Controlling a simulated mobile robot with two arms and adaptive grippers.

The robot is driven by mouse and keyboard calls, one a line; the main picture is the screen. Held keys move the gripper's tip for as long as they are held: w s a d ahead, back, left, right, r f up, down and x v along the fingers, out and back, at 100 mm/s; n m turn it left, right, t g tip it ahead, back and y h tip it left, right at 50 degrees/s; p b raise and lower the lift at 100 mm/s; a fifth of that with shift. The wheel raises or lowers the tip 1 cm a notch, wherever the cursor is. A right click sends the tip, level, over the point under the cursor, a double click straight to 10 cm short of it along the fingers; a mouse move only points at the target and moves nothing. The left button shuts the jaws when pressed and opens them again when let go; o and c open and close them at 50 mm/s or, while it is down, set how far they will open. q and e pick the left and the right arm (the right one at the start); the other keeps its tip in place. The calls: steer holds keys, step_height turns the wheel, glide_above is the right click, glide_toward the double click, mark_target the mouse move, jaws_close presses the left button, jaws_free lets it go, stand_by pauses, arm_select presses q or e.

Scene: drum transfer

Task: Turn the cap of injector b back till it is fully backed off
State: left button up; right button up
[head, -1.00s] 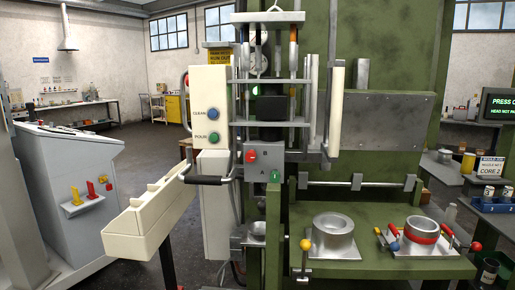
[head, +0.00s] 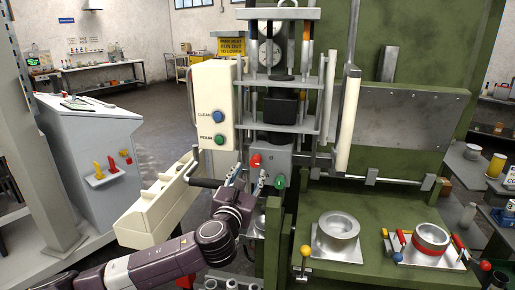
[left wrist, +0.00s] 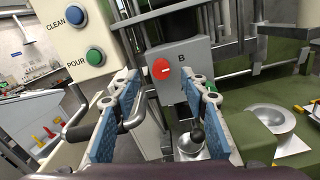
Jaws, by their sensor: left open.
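The red cap of injector b (head: 256,160) sits on the front of a grey box (head: 270,157), above and left of a green cap (head: 280,181). In the left wrist view the red cap (left wrist: 161,70) is beside the letter B and carries a short pale mark. My left gripper (head: 249,181) is open just in front of and below the box. In the left wrist view its blue-padded fingers stand apart, with the red cap seen between and beyond them, not touched. My right gripper is in neither view.
A cream panel with blue CLEAN and green POUR buttons (head: 217,112) stands left of the box. A black-gripped handle (head: 206,183) and a cream trough (head: 150,215) are close to my left arm. A metal cup (head: 338,231) stands on the green table at right.

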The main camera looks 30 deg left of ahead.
mark_target(255, 163)
arm_select(q)
steer(key=w, duration=0.1)
steer(key=w+a+f, duration=0.1)
steer(key=w, duration=0.1)
steer(key=w+a+p, duration=0.1)
steer(key=w, duration=0.1)
steer(key=shift+w+f, duration=0.1)
steer(key=shift+f, duration=0.15)
steer(key=shift+w+a+r, duration=0.15)
steer(key=shift+w+r, duration=0.05)
steer(key=shift+r, duration=0.05)
steer(key=shift+w+r+p, duration=0.15)
steer(key=shift+r+p, duration=0.1)
steer(key=shift+p, duration=0.05)
steer(key=x, duration=0.2)
steer(key=shift+w+a+f+p, duration=0.1)
steer(key=shift+w+f+p, duration=0.1)
steer(key=shift+w+p, duration=0.15)
steer(key=shift+w+a+f, duration=0.15)
steer(key=shift+w, duration=0.15)
steer(key=shift+s, duration=0.15)
steer(key=c, duration=0.9)
jaws_close()
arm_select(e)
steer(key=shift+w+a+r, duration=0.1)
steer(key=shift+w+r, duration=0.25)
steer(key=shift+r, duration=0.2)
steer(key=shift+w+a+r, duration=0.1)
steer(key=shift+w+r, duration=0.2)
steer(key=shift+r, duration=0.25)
